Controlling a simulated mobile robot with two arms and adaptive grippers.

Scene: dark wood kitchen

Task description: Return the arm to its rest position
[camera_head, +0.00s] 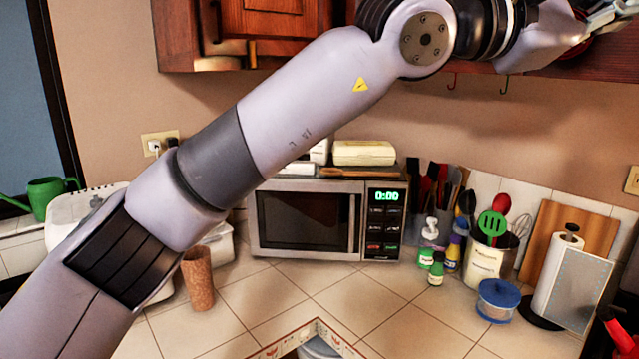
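My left arm (300,95) comes in from the lower left and reaches across to the top right corner. It is raised high in front of the counter and the wall cupboards. My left gripper (606,14) is at the top right corner, in front of the cupboard's underside, and is cut off by the frame edge. A dark red shape shows behind it. I cannot tell whether its fingers are open or shut, or whether they hold anything. My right gripper is not in view.
A wooden wall cupboard (270,18) is behind the arm. A microwave (305,222), a cork-coloured cup (198,280), a utensil pot (487,264), a blue-lidded container (497,300) and a paper towel roll (556,275) stand on the tiled counter (410,320). The counter's front middle is clear.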

